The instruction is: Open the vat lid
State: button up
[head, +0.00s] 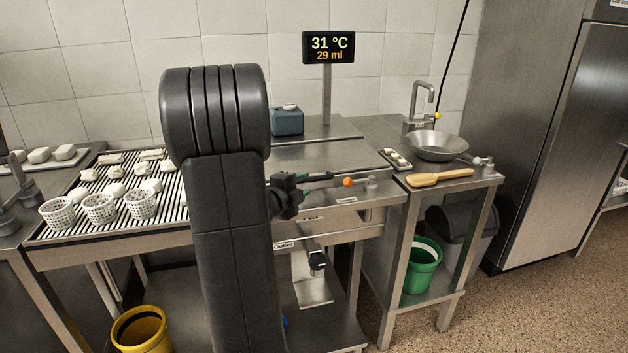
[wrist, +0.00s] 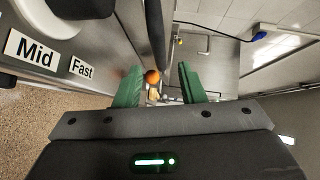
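The vat's flat steel lid (head: 325,156) lies level in the worktop, under the display post, and looks closed. An orange ball knob (head: 348,182) sits at the vat's front edge. In the wrist view the orange knob (wrist: 152,77) appears between the green fingers, nearer the left one, with a dark bar (wrist: 155,25) above it. My gripper (head: 305,183) is left of the knob in the head view, partly hidden by my arm. In the wrist view my gripper (wrist: 158,90) is open, with nothing clearly held. I cannot tell the exact gap to the knob.
A draining rack (head: 75,235) with white baskets (head: 98,208) and white pieces stands left. On the right are a sink bowl (head: 437,146) and a wooden paddle (head: 440,177). A yellow bucket (head: 140,332) and a green bucket (head: 421,265) stand below. The display (head: 328,47) rises behind.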

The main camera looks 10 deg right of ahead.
aim_at(312, 180)
jog(key=x, duration=0.6)
jog(key=shift+w+d, duration=0.2)
grip_shut()
